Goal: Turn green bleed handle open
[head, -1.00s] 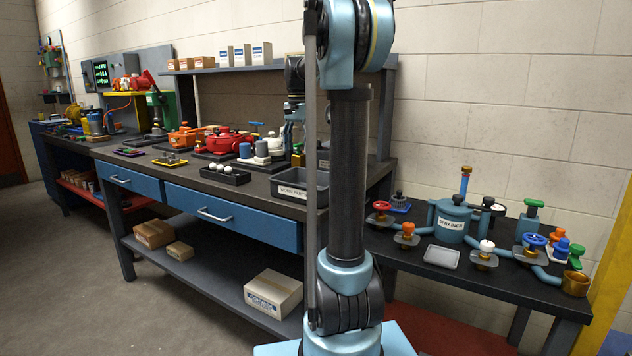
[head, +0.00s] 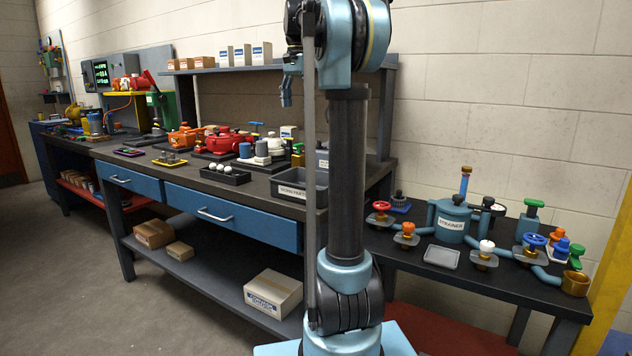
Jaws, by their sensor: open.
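A smaller green part (head: 576,250) sits near the bench's right end. I cannot tell which is the bleed handle. My gripper (head: 286,101) is small in the head view, to the left of my arm column, pointing down above the middle bench. It is open, holds nothing that I can see, and is far from both green parts.
Around the strainer stand a red handwheel (head: 379,207), an orange knob (head: 407,229), a white knob (head: 486,246), a blue handwheel (head: 534,240) and a brass cup (head: 575,283). A grey tray (head: 441,257) lies in front. A yellow post (head: 610,255) borders the right.

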